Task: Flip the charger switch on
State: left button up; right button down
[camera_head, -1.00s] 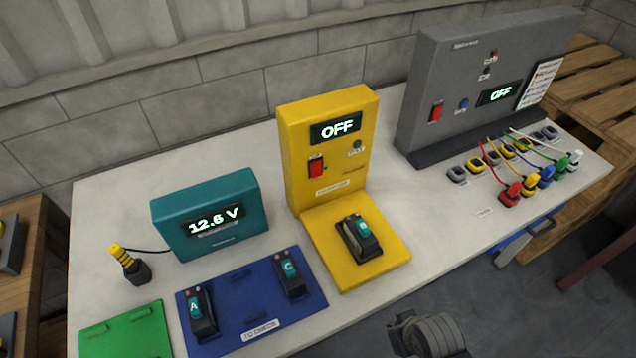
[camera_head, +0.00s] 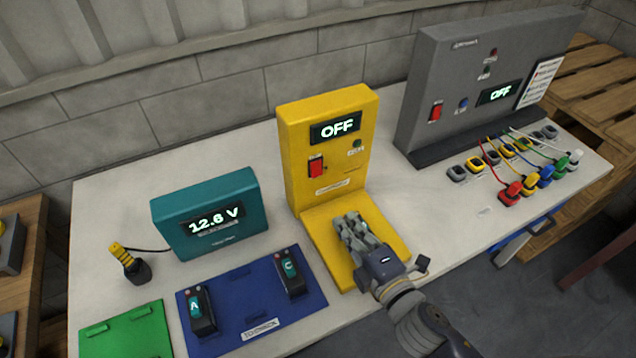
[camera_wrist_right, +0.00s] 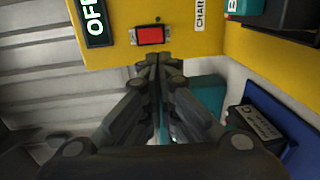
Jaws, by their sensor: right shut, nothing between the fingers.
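The yellow charger (camera_head: 290,150) stands mid-table with its display (camera_head: 338,128) reading OFF. Its red switch (camera_head: 316,167) is on the front panel below the display. The red switch also shows in the right wrist view (camera_wrist_right: 150,35), just beyond my fingertips, with a small gap visible. My right gripper (camera_head: 349,222) is shut and empty, over the charger's yellow base plate and in front of the panel. In the wrist view its fingertips (camera_wrist_right: 158,58) meet below the switch. The battery on the base is mostly hidden behind my gripper in the head view. My left gripper is out of view.
A teal meter (camera_head: 210,215) reading 12.6 V stands left of the charger. A blue mat (camera_head: 245,305) holds batteries A and C. A grey unit (camera_head: 470,60), display OFF, and several colored plugs are at the right. A green mat (camera_head: 125,330) lies front left.

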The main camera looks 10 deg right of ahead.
jog(key=shift+a, duration=0.1)
jog(key=p, duration=0.4)
send_near(313, 176)
jog(key=x, duration=0.7)
jog(key=shift+s, duration=0.1)
jog(key=shift+a+f, duration=0.1)
jog(key=b, duration=0.3)
jog(key=shift+w+a+f+t, duration=0.1)
jog(key=shift+w+f+t, duration=0.2)
jog(key=shift+f, duration=0.05)
jog(key=shift+r, duration=0.3)
